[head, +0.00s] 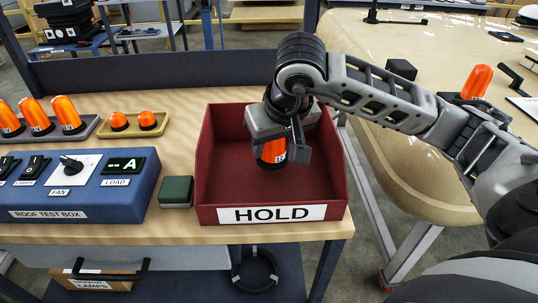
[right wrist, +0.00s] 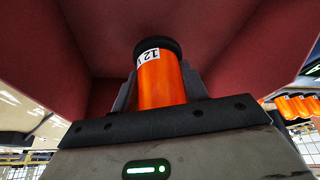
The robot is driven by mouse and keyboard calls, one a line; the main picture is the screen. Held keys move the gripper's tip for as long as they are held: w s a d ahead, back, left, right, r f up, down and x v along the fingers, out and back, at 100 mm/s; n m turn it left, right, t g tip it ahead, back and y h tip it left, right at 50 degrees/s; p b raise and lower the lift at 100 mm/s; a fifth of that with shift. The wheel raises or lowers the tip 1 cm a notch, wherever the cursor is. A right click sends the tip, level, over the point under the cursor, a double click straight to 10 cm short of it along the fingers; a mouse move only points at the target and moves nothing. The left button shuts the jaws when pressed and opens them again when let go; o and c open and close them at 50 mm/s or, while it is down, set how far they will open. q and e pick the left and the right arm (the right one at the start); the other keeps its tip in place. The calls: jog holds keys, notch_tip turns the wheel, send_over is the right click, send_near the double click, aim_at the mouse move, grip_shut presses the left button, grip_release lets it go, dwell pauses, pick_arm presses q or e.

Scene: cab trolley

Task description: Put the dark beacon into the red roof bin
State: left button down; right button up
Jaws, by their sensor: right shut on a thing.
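My right gripper (head: 284,152) is shut on an orange beacon (head: 271,153) with a dark base and a white label. The right wrist view shows the beacon (right wrist: 163,82) between the fingers, its black base towards the bin's inside and "12" readable on the label. The red bin (head: 218,178) with a "HOLD" sign stands on the bench. The held beacon is over or within the bin's opening; I cannot tell whether it touches the floor. Several orange beacons (head: 36,115) stand in a grey tray on the left. My left gripper is not in view.
A blue roof test box (head: 75,200) with a fan knob and a lit "A" load display stands left of the bin. A green block (head: 176,191) sits between them. A wooden tray (head: 139,131) holds two small orange lamps. Another beacon (head: 477,82) stands on the cream roof at right.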

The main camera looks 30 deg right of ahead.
aim_at(269, 159)
jog(key=f, duration=0.4)
jog(key=shift+w+a, duration=0.25)
jog(key=shift+w, duration=0.05)
jog(key=shift+f, duration=0.15)
jog(key=o, duration=1.1)
